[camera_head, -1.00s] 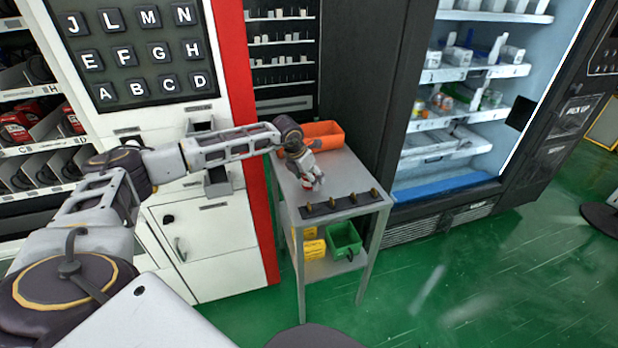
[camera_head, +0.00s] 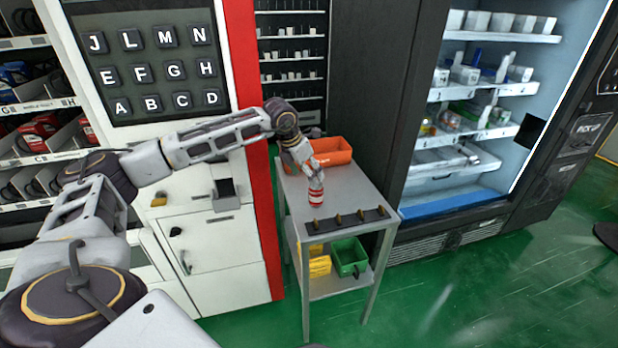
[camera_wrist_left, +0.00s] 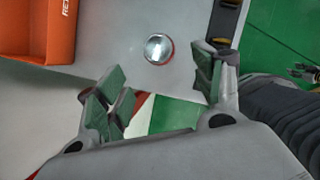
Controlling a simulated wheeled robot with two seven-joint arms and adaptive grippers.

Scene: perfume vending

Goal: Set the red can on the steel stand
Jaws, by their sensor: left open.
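The red can (camera_head: 316,192), with pale bands, stands upright on the top of the steel stand (camera_head: 340,185), near its left edge and behind a dark strip. In the left wrist view the can's round silver lid (camera_wrist_left: 159,48) shows beyond my fingertips, with bare stand top (camera_wrist_left: 120,35) around it. My left gripper (camera_head: 316,177) is just above the can. In the wrist view its green-padded fingers (camera_wrist_left: 158,85) are spread with nothing between them.
An orange bin (camera_head: 332,152) sits at the back of the stand top. A green bin (camera_head: 349,256) and yellow boxes (camera_head: 319,264) are on the lower shelf. Vending machines stand behind.

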